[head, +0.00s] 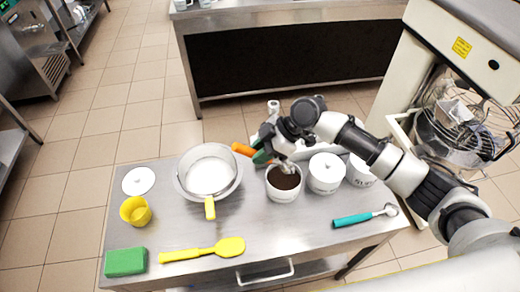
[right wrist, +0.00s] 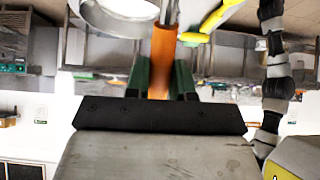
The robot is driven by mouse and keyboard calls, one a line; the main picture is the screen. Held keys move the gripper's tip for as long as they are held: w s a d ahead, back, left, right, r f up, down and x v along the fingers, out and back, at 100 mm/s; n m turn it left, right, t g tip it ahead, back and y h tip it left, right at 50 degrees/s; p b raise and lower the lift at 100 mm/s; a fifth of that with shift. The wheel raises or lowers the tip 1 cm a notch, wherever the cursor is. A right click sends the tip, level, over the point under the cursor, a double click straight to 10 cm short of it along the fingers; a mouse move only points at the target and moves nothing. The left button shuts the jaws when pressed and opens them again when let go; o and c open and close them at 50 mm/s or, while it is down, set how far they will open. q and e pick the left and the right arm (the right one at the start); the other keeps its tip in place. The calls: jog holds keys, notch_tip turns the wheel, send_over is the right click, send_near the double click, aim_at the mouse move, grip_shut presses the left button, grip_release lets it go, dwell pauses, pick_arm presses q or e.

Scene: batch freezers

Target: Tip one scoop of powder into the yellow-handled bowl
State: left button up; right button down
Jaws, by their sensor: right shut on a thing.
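The yellow-handled bowl (head: 185,188) stands on the steel table, its yellow handle (head: 210,208) pointing to the front. Its inside looks pale. Right of it is an open white tub (head: 284,195) of dark powder (head: 283,180). My right gripper (head: 262,153) is above the tub's back left side, shut on an orange handle (head: 243,149). The orange handle (right wrist: 163,60) also shows between the green fingers in the right wrist view. The scoop's head is not clear, so I cannot tell whether it holds powder. My left gripper is not in view.
Lidded white tubs (head: 325,175) stand to the right. A teal-handled tool (head: 355,219), a yellow spatula (head: 228,247), a green block (head: 125,262), a yellow cup (head: 136,212) and a white disc (head: 138,181) lie on the table.

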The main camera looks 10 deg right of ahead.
jog(key=shift+f+b, duration=0.4)
jog(key=shift+f, duration=0.35)
jog(key=f+b, duration=0.1)
jog(key=d+f+b, duration=0.1)
jog(key=f, duration=0.1)
jog(key=shift+d+f, duration=0.2)
jog(key=shift+a+r, duration=0.1)
jog(key=a+r+h+p, duration=0.2)
jog(key=p, duration=0.4)
jog(key=shift+r+h, duration=0.3)
jog(key=shift+h, duration=0.1)
jog(key=h+p, duration=0.1)
jog(key=a+h+p, duration=0.1)
jog(key=p, duration=0.1)
jog(key=shift+a+r, duration=0.15)
jog(key=shift+a, duration=0.1)
jog(key=shift+a+h+p, duration=0.3)
jog(key=shift+h+p, duration=0.35)
jog(key=shift+h, duration=0.25)
